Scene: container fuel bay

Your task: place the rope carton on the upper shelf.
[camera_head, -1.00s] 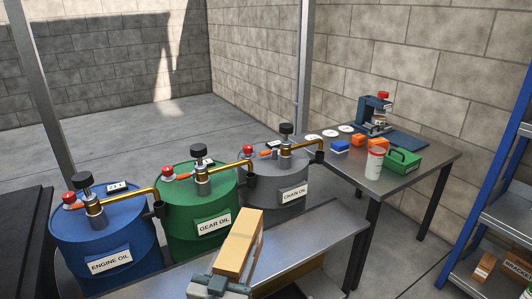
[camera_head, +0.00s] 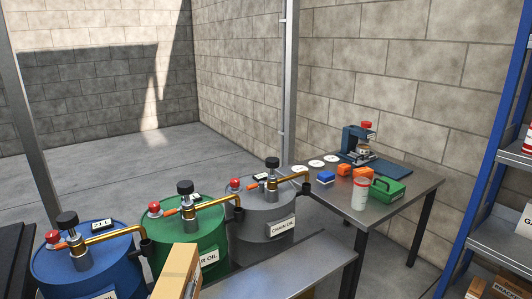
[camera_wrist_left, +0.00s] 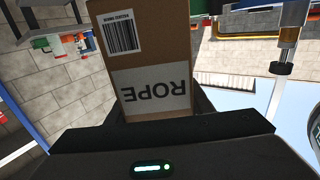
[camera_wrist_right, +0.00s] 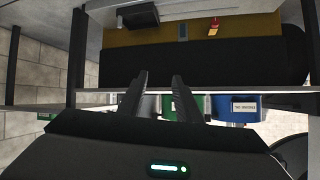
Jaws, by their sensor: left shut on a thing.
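The rope carton (camera_head: 178,272) is a brown box at the bottom of the head view, in front of the green drum. In the left wrist view the carton (camera_wrist_left: 150,45) fills the top centre, with a barcode and an upside-down ROPE label. My left gripper (camera_wrist_left: 158,106) is shut on it; its fingers are mostly hidden behind the box. My right gripper (camera_wrist_right: 162,76) shows its two fingers apart with nothing between them. A blue-post rack stands at the right edge of the head view, with a middle shelf (camera_head: 490,236) and part of a higher shelf (camera_head: 514,158).
Blue (camera_head: 85,268), green (camera_head: 178,240) and grey (camera_head: 262,215) oil drums with pumps stand at left. A metal table (camera_head: 405,205) holds a press, a green case (camera_head: 389,190) and small items. A can (camera_head: 528,140) and a carton (camera_head: 525,222) occupy the rack's visible shelves.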

